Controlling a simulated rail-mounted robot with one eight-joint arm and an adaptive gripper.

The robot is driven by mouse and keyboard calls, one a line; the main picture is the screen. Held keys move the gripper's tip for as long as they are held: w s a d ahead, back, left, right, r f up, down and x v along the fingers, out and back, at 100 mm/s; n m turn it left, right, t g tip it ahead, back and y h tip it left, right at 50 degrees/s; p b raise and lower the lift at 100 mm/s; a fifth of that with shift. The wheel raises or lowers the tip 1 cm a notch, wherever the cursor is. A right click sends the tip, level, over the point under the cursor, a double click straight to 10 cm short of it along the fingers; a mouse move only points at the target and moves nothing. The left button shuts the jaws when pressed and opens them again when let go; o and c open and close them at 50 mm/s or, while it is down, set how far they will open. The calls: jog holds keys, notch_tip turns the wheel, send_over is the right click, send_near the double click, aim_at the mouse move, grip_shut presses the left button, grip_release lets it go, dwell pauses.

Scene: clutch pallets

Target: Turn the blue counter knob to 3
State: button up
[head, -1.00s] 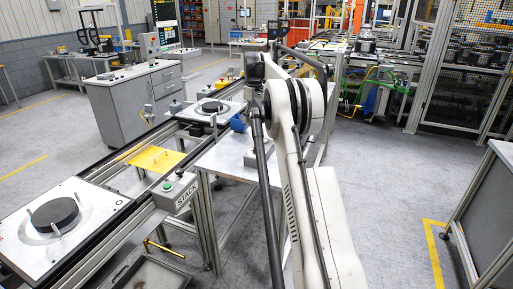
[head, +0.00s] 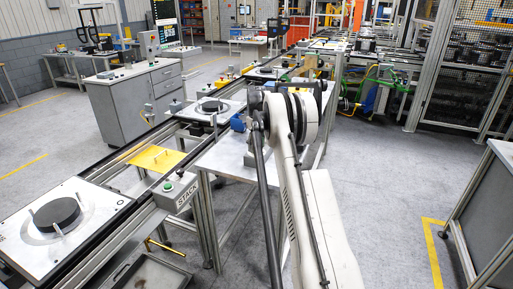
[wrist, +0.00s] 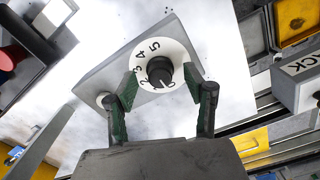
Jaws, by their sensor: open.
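In the wrist view, a dark knob (wrist: 160,71) sits on a white dial (wrist: 178,52) numbered around its rim. The dial is on the sloped face of a grey box (wrist: 112,78). The knob looks black here, not blue. Its pointer setting is too small to tell. My gripper (wrist: 159,78) is open, with one green finger on each side of the knob. I cannot tell whether either finger touches it. In the head view my arm hides the gripper and the knob.
The box stands on a pale metal table (head: 222,160). A blue object (head: 238,123) is near the table's far end. The conveyor with a yellow plate (head: 156,158) and a STACK button box (head: 176,191) lies left of it.

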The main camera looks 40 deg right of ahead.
jog(key=shift+f, duration=0.65)
jog(key=c, duration=1.1)
